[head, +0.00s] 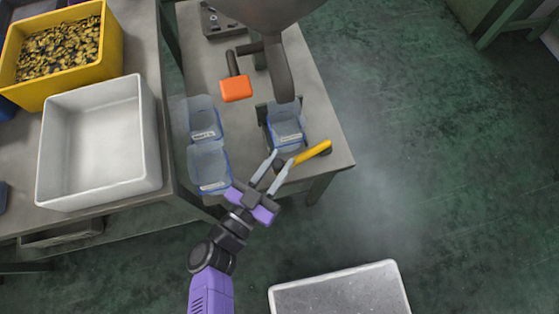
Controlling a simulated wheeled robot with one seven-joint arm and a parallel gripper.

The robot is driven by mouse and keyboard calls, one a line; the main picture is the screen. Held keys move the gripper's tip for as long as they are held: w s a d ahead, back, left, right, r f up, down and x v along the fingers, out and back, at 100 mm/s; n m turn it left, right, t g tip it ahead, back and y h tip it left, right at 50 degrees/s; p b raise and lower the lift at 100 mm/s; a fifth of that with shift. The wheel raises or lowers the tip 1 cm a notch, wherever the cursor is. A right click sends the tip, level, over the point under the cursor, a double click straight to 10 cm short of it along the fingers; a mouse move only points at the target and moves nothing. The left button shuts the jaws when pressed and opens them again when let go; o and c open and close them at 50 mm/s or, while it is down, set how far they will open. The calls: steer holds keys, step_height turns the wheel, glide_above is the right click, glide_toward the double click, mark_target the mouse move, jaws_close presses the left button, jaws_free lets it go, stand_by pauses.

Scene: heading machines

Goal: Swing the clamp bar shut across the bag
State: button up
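A clear bluish bag (284,122) with a white label hangs below the grey spout at the right part of the table. The clamp bar (312,153) looks like the yellow bar that slants up to the right at the bag's lower right. It sits beside the bag, not across it. My gripper (282,158) is open, with its two grey fingers pointing up and right just below the bag. The right fingertip is close to the yellow bar's left end; I cannot tell whether they touch. Nothing shows between the fingers.
Two more labelled clear bags (204,133) (209,180) stand to the left. An orange-ended lever (236,88) sticks out beside the grey spout (279,70). A white bin (148,135) and a yellow crate (112,50) stand on the left bench. Open floor lies to the right.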

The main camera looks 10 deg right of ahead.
steer(key=o, duration=0.4)
steer(key=shift+a, duration=0.1)
steer(key=shift+o, duration=0.2)
steer(key=v, duration=0.8)
